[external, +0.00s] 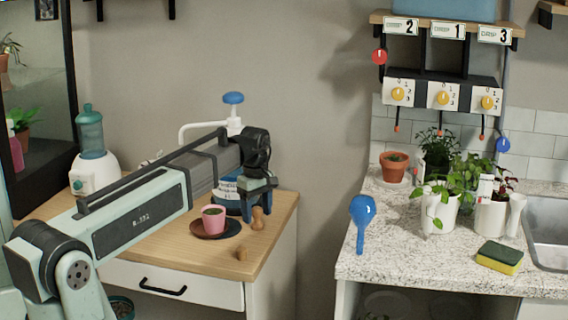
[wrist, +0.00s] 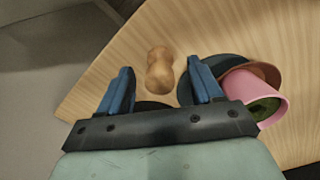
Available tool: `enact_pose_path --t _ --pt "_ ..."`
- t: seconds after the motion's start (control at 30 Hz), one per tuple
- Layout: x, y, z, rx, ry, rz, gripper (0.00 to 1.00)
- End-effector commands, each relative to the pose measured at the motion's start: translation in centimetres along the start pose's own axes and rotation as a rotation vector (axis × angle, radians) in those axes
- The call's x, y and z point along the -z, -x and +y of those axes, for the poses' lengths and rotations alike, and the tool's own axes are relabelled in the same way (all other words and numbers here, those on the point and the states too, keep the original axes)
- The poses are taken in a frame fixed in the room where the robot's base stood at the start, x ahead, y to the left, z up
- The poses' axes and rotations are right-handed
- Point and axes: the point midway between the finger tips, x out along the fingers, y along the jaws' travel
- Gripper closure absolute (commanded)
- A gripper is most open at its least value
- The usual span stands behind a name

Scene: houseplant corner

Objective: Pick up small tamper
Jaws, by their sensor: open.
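A wooden, waisted tamper-like piece (external: 258,218) stands on the wooden counter just right of the dark saucer. What looks like the same piece (wrist: 159,72) shows in the wrist view, beyond and between the fingertips. My gripper (external: 259,200) is open and empty, above and close to the waisted piece. In the wrist view its blue fingers (wrist: 160,84) are apart, with the piece clear of both.
A blue-white container (external: 227,189) stands behind. The counter's right edge (external: 286,229) is near.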

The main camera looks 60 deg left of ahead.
Motion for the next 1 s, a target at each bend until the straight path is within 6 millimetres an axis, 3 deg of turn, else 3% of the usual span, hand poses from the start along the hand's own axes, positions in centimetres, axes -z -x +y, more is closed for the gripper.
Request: enact_pose_path --t 0.17,0.43,1.0 --pt "0.0 -1.9 0.0 0.0 -0.001 0.0 0.35" --pt "0.0 -2.1 0.0 -0.001 -0.001 0.0 0.35" --pt "0.0 -2.1 0.0 -0.001 -0.001 0.0 0.89"
